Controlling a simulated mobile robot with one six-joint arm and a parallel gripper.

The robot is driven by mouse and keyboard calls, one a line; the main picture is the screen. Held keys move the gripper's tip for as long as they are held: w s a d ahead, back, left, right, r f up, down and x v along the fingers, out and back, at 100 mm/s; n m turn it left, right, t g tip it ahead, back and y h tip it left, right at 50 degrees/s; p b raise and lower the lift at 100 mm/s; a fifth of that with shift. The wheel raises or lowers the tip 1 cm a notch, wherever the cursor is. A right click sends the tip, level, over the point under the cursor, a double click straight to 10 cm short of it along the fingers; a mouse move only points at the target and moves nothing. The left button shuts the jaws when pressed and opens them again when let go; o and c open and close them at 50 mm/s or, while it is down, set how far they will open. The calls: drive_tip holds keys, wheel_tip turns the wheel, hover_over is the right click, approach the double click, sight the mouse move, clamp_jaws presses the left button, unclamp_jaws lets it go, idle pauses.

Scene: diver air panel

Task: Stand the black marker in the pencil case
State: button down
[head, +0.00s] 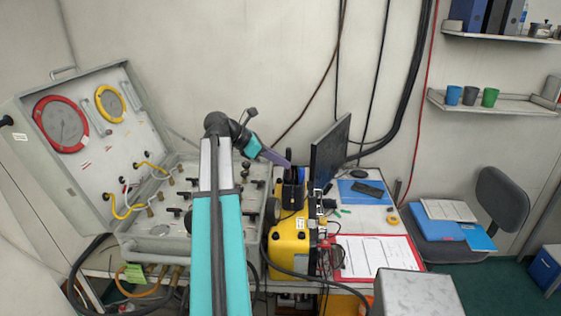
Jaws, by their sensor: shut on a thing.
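The pencil case (291,196) shows as a dark upright holder on top of a yellow box. My gripper (287,163) is at the end of the arm, just above the holder's mouth, with its fingers pointing right and slightly down. It is shut on a thin dark thing at its fingertips, which looks like the black marker. The marker is very small here and merges with the dark holder and the dark monitor edge. I cannot tell its tilt or whether its lower end is inside the holder.
A monitor (330,153) stands close to the right of the holder. The yellow box (289,243) is below it. An open grey air panel case (75,150) with gauges and hoses lies to the left. A red clipboard (375,257) and a blue folder (362,192) lie to the right.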

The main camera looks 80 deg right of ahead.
drive_tip(key=shift+f+p, duration=1.1)
drive_tip(key=shift+f, duration=1.65)
idle(3.0)
idle(0.3)
drive_tip(key=c, duration=1.7)
unclamp_jaws()
drive_tip(key=shift+o, duration=0.2)
drive_tip(key=shift+r, duration=0.1)
